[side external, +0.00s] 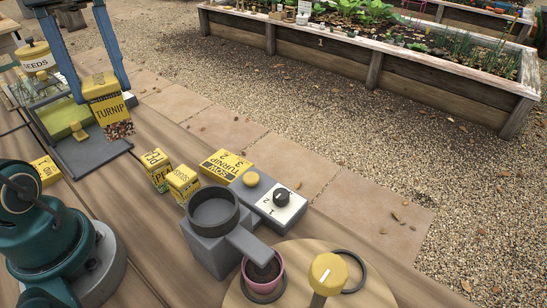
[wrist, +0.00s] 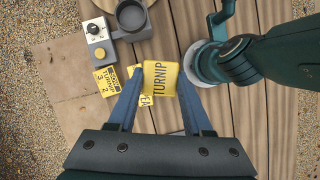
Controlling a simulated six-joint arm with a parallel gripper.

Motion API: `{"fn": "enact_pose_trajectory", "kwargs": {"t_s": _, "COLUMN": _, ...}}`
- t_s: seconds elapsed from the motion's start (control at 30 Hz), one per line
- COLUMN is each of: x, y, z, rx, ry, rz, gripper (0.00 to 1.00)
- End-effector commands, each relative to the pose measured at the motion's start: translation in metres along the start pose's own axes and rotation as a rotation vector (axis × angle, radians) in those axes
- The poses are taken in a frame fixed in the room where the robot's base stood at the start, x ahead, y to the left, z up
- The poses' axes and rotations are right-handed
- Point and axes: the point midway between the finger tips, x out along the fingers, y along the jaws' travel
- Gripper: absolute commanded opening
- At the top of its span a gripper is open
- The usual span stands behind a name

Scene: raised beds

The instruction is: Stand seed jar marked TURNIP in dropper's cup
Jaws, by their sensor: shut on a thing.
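The seed jar marked TURNIP (side external: 109,108) has a yellow label and top, with mixed seeds showing at its bottom. My gripper (side external: 101,92) is shut on it, one blue finger on each side. The jar looks roughly upright over the grey tray at the left; the gap below it is hard to judge. In the wrist view the jar (wrist: 160,79) sits between the fingertips. The dropper's cup (side external: 214,206) is a dark grey round cup, apparently empty, on a grey block with a chute. It stands well to the right of the jar. It shows in the wrist view (wrist: 131,15).
Two other yellow-labelled jars (side external: 182,184) stand between tray (side external: 92,157) and cup. A yellow TURNIP card (side external: 226,164) and a dial box (side external: 284,205) lie behind the cup. A pink soil pot (side external: 266,270) sits under the chute. A SEEDS container (side external: 37,57) stands far left.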

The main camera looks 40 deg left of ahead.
Motion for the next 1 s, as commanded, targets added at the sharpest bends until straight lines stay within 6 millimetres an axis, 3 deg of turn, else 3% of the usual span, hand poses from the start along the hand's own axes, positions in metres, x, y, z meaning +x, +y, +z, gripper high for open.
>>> {"fn": "enact_pose_trajectory", "kwargs": {"t_s": 0.23, "x": -0.015, "y": 0.028, "z": 0.017, "rx": -0.293, "ry": 0.002, "rz": 0.125, "gripper": 0.00}}
{"fn": "enact_pose_trajectory", "kwargs": {"t_s": 0.47, "x": -0.016, "y": 0.047, "z": 0.017, "rx": -0.303, "ry": 0.000, "rz": 0.122, "gripper": 0.00}}
{"fn": "enact_pose_trajectory", "kwargs": {"t_s": 1.0, "x": 0.067, "y": 0.062, "z": 0.074, "rx": -0.288, "ry": 0.002, "rz": 0.113, "gripper": 0.00}}
